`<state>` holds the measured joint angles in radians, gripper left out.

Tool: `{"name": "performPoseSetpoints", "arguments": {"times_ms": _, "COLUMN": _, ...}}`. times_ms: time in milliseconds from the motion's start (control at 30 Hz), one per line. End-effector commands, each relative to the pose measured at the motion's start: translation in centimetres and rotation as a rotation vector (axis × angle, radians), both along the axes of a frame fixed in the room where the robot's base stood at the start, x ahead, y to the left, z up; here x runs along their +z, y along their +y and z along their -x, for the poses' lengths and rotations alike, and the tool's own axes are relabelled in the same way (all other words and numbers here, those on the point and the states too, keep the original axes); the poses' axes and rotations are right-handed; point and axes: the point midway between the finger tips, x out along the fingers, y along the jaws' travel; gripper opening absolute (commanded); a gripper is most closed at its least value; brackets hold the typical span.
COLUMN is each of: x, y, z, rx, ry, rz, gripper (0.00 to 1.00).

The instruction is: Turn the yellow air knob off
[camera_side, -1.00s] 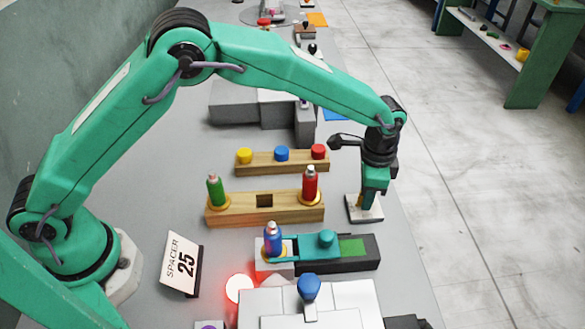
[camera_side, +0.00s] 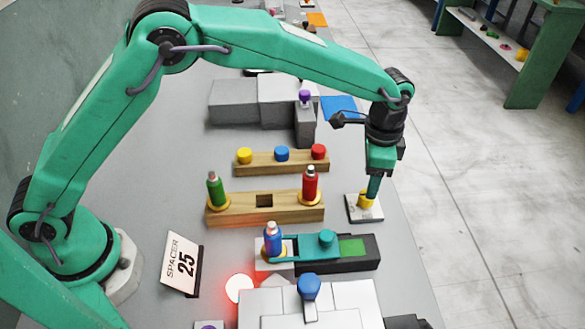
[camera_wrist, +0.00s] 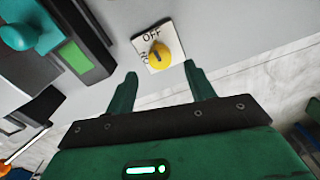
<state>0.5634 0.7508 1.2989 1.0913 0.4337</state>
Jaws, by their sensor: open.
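The yellow knob (camera_side: 365,201) sits on a white plate (camera_side: 353,214) at the right edge of the grey bench. In the wrist view, the yellow knob (camera_wrist: 161,58) is round with a short dark mark, and the white plate (camera_wrist: 173,40) reads OFF along one edge and ON along the edge to its left. The mark is too small to read its setting surely. My gripper (camera_side: 373,192) points down just above the knob. In the wrist view, my gripper (camera_wrist: 160,70) is open, its fingers apart with the knob beyond and between their tips, nothing held.
Left of the plate stands a wooden block (camera_side: 262,210) with a green and a red bottle. Nearer the camera are a teal slider fixture (camera_side: 305,248) with a blue bottle and a glowing red light (camera_side: 239,288). Bare bench lies around the plate.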

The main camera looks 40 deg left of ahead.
Motion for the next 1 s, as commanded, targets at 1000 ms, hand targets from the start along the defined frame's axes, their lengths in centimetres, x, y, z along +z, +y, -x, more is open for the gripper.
{"name": "performPoseSetpoints", "arguments": {"times_ms": 1000, "x": 5.6, "y": 2.6, "z": 0.2, "rx": 0.062, "ry": -0.028, "rz": 0.018, "gripper": 0.54}}
